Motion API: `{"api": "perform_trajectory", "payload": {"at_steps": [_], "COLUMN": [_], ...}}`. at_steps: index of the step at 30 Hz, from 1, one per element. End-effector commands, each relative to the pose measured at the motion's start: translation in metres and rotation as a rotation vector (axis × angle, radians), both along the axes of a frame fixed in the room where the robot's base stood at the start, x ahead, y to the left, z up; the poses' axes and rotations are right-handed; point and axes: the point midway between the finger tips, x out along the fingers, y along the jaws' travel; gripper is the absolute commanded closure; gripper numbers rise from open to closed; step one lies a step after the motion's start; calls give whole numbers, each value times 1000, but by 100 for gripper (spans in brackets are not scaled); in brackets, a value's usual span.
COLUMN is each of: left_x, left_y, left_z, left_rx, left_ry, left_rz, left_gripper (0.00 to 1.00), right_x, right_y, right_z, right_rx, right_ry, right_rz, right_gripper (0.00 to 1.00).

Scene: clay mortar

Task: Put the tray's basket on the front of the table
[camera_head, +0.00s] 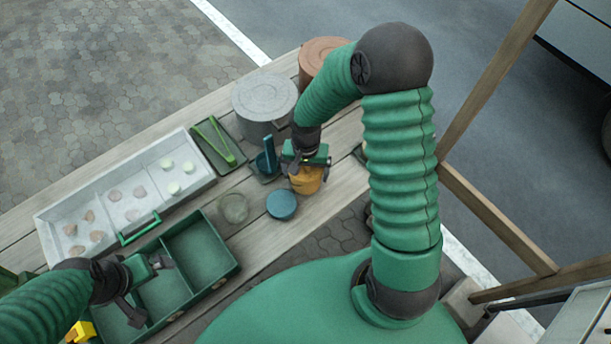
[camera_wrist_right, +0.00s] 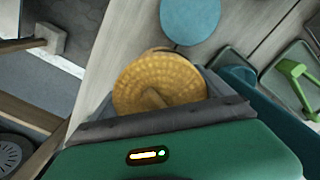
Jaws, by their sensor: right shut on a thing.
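A round, golden woven basket (camera_head: 307,180) is at my right gripper (camera_head: 304,166), near the front edge of the wooden table. My right gripper is shut on it; in the right wrist view the basket (camera_wrist_right: 160,82) sits between the dark fingers, with a lid-like woven top showing. Whether its underside touches the table is hidden. My left gripper (camera_head: 146,287) is open and empty over the green compartment box at the lower left. A small dark tray (camera_head: 262,179) with a teal upright object lies just left of the basket.
A teal disc (camera_head: 281,204) and a grey-green round dish (camera_head: 233,208) lie left of the basket. A long white tray (camera_head: 95,197), a green box (camera_head: 205,285) and tongs (camera_head: 221,140) fill the left.

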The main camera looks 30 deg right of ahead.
Motion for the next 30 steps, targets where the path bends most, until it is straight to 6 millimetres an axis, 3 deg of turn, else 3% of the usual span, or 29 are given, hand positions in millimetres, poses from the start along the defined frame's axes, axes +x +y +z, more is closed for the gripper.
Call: {"api": "perform_trajectory", "payload": {"at_steps": [4,5,6,11,12,14,23,26,30], "left_x": [0,0,0,0,0,0,0,0,0], "left_y": [0,0,0,0,0,0,0,0,0], "left_z": [-3,-3,-2,-3,-3,-3,-2,1,6], "left_rx": [0,0,0,0,0,0,0,0,0], "left_ry": [0,0,0,0,0,0,0,0,0], "left_rz": [0,0,-1,-1,-1,0,0,0,-1], "left_gripper": [0,0,0,0,0,0,0,0,0], "right_x": [-1,-1,0,0,0,-1,0,0,1], "right_y": [1,1,1,1,1,1,1,0,0], "right_z": [-26,-27,-27,-27,-27,-27,-23,-7,29], "right_rx": [0,0,0,-1,-1,-1,-1,-2,-2], "right_ry": [4,1,0,1,1,1,-1,-2,-7], "right_rz": [1,1,0,0,0,0,0,-1,-2], "right_gripper": [52,51,58,58,9,1,0,0,0]}}
